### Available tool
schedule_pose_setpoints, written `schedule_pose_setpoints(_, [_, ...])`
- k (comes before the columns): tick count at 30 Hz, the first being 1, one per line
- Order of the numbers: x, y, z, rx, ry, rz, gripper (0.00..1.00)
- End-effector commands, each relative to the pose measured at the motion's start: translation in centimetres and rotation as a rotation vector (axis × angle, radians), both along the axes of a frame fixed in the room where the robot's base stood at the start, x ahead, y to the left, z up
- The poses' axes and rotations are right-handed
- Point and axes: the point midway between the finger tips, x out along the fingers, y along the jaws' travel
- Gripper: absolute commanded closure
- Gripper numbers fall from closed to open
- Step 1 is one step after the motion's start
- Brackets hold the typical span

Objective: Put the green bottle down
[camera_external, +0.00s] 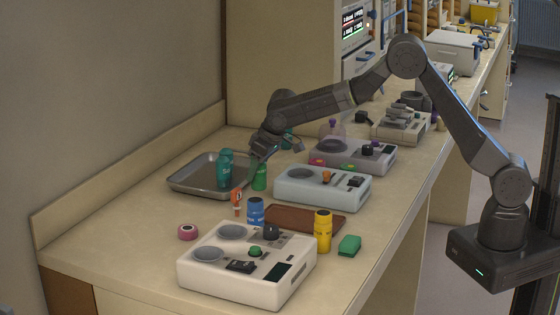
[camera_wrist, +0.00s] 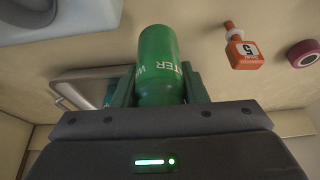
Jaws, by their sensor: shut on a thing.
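The green bottle (camera_external: 259,178) is upright just right of the metal tray, and its upper part is hidden by my gripper (camera_external: 260,158). In the wrist view the green bottle (camera_wrist: 158,58), with white lettering, sits between the two fingers of my gripper (camera_wrist: 160,88). The fingers are shut on it from both sides. I cannot tell whether its base touches the counter.
The metal tray (camera_external: 188,183) holds a teal bottle (camera_external: 224,170). An orange bottle (camera_external: 237,203), blue bottle (camera_external: 256,212) and pink roll (camera_external: 187,232) stand nearer the front. A pale device (camera_external: 325,187) is close on the right. Counter left of the pink roll is clear.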

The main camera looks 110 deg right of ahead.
Motion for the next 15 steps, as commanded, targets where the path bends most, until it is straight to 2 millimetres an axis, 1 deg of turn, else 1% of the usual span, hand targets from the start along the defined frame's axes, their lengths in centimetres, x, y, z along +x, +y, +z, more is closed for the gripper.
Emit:
schedule_pose_setpoints(5, [0.0, 0.0, -1.3, 0.000, 0.001, 0.002, 0.88])
schedule_pose_setpoints(10, [0.0, 0.1, -3.7, 0.000, 0.003, 0.001, 0.88])
schedule_pose_setpoints(12, [0.0, 0.1, -4.2, -0.001, 0.001, 0.002, 0.88])
schedule_pose_setpoints(15, [0.0, 0.0, -4.2, -0.001, -0.002, 0.001, 0.88])
